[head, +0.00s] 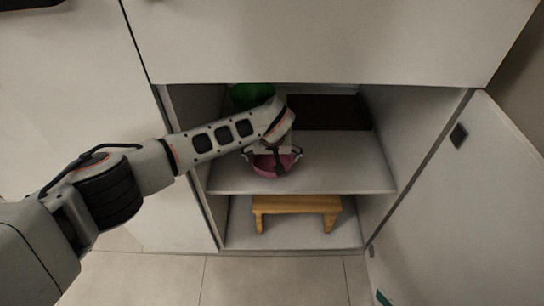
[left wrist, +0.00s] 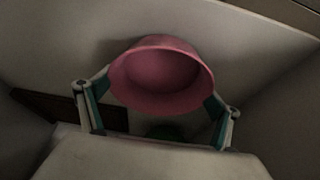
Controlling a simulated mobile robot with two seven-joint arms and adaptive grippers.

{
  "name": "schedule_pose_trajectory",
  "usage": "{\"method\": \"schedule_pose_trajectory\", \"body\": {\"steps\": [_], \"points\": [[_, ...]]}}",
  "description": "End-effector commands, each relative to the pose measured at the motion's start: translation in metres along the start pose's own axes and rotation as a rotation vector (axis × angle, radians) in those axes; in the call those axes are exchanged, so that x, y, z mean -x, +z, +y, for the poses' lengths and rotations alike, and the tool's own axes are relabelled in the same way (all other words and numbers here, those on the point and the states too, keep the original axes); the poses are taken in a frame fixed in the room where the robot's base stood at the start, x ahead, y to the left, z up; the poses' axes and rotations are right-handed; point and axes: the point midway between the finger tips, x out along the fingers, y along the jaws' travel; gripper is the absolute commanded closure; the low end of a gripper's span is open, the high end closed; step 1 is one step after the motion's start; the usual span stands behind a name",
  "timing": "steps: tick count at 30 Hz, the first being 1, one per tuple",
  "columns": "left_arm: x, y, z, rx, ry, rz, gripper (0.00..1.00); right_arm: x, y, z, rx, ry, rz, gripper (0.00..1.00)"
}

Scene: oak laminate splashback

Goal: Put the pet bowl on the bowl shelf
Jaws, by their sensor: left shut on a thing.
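The pink pet bowl (head: 272,167) is inside the open cabinet, over the left part of the upper shelf (head: 340,178). My left gripper (head: 272,158) reaches in from the left and is shut on the bowl. In the left wrist view the bowl (left wrist: 162,76) sits between the two teal-padded fingers, and the left gripper (left wrist: 158,110) has one finger at each side of it. I cannot tell whether the bowl touches the shelf. The gripper and wrist hide part of the bowl in the head view. My right gripper is not in view.
A green bowl-like thing (head: 252,95) stands at the back left of the shelf, partly hidden by my arm. A dark brown tray-like thing (head: 328,112) lies at the back right. A wooden stool (head: 297,207) stands below. The open door (head: 470,200) is on the right. The shelf's front right is clear.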

Motion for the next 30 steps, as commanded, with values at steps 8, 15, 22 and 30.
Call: {"method": "schedule_pose_trajectory", "body": {"steps": [8,15,22,30], "points": [[-0.003,0.001,0.0,0.001,0.0,0.0,0.0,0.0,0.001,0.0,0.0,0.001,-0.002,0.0],[-0.001,0.0,0.0,0.001,0.0,0.001,0.0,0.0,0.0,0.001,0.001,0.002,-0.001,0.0],[0.034,-0.01,-0.001,-0.003,-0.001,0.017,0.0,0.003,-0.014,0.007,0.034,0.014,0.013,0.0],[0.077,0.02,-0.001,-0.005,0.0,0.017,0.0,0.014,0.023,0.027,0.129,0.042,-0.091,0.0]]}}
